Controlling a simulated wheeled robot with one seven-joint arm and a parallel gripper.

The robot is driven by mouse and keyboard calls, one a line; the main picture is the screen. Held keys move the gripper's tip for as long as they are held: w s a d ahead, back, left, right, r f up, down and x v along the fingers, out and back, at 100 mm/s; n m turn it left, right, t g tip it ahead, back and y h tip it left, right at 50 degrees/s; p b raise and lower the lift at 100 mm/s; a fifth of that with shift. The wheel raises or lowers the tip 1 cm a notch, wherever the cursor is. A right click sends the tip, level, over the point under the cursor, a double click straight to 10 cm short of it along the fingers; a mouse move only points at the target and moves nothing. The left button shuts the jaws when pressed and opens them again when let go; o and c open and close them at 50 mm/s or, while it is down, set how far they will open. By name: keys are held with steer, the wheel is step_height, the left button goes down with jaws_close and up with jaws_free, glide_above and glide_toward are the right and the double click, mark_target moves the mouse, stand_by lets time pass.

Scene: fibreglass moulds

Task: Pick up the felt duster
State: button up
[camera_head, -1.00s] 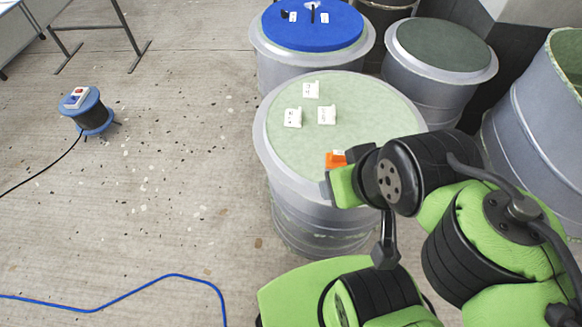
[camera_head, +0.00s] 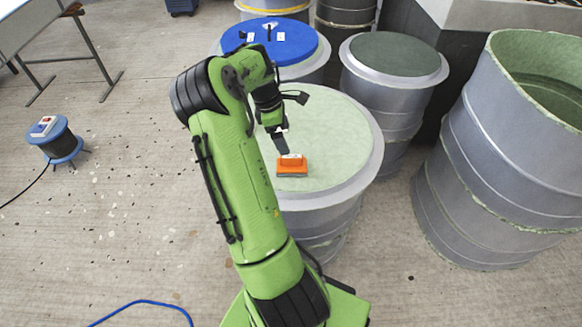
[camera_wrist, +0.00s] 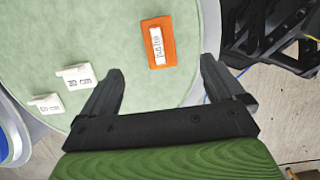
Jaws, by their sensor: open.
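The felt duster is an orange block (camera_head: 291,163) with a grey underside and a white label on top. It lies on the pale green round top (camera_head: 335,140) of the nearest grey drum. In the wrist view the duster (camera_wrist: 169,50) shows upright in the picture, beyond the fingertips and between their lines. My gripper (camera_head: 283,150) is above the drum top, just behind the duster in the head view. In the wrist view my gripper (camera_wrist: 160,72) has its two fingers wide apart with nothing between them.
Two white labelled pieces, one (camera_wrist: 77,76) nearer the duster and one (camera_wrist: 47,104) further left, lie on the same top. A blue-topped drum (camera_head: 300,48) and a dark-green-topped drum (camera_head: 395,53) stand behind. A tall open mould (camera_head: 500,150) stands right. A cable reel (camera_head: 58,142) is left.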

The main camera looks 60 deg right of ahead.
mark_target(291, 156)
steer(key=b+x, duration=0.1)
steer(key=x, duration=0.3)
steer(key=b+x, duration=0.1)
steer(key=x, duration=0.3)
steer(key=b+x, duration=0.1)
steer(key=x, duration=0.3)
steer(key=shift+w+d+f, duration=0.2)
steer(key=shift+f, duration=0.15)
steer(key=shift+r, duration=0.15)
steer(key=shift+c, duration=0.4)
steer(key=c, duration=1.1)
step_height(291, 156, up, 10)
steer(key=p, duration=0.2)
steer(key=shift+p, duration=0.3)
